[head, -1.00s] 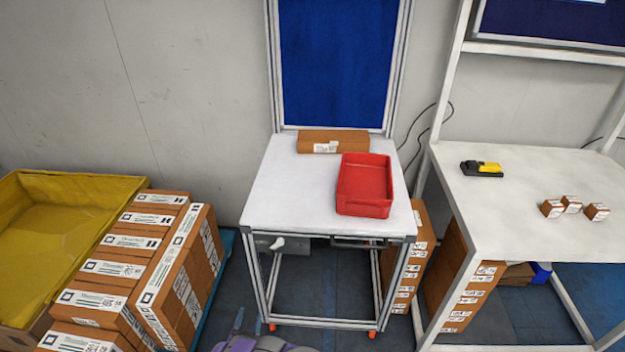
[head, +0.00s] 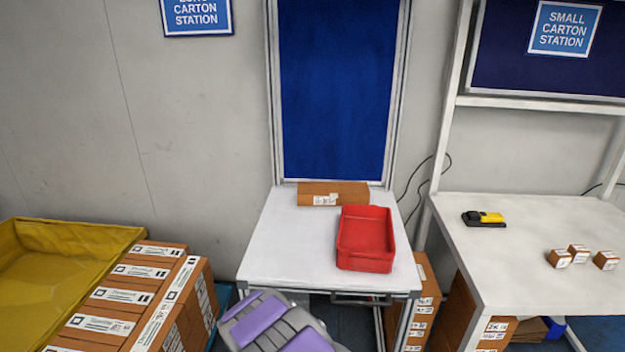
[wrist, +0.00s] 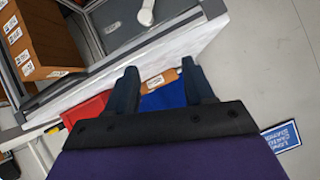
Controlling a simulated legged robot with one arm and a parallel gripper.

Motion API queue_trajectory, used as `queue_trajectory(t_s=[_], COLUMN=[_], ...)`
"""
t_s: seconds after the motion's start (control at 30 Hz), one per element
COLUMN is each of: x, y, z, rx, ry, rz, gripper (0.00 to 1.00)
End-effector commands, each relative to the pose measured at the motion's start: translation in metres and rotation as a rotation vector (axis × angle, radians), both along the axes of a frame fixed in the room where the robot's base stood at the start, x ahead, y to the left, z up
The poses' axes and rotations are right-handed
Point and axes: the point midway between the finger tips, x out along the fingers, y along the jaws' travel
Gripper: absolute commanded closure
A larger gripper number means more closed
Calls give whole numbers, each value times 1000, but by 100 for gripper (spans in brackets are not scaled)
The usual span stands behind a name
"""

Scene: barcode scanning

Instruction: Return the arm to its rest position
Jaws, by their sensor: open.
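My gripper (wrist: 163,88) shows in the wrist view with its two dark fingers spread apart and nothing between them. In the head view, my grey and purple arm rises at the bottom centre, in front of the white table; the fingertips cannot be made out there. The red bin (head: 365,240) stands on the white table (head: 290,240) and looks empty. A long brown carton (head: 333,194) lies behind it against the blue panel. In the wrist view, the red bin (wrist: 84,110) and part of the carton (wrist: 160,80) show beyond the fingers.
Stacked labelled cartons (head: 150,290) and a yellow container (head: 60,265) stand at the left. A second table (head: 520,270) at the right holds a yellow and black scanner (head: 484,218) and 3 small boxes (head: 578,255). More cartons stand beneath the tables.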

Motion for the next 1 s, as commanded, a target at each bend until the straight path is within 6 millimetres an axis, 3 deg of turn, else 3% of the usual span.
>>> queue_trajectory(t_s=[0.1,0.27,0.47,0.77,1.0], x=[-4,-24,-65,-157,-250], y=[-24,-57,-98,-155,-195], z=[30,60,96,141,169], rx=[-10,-27,-45,-69,-92], ry=[67,180,325,544,718], rz=[12,35,64,118,170], gripper=[47,47,47,47,47])
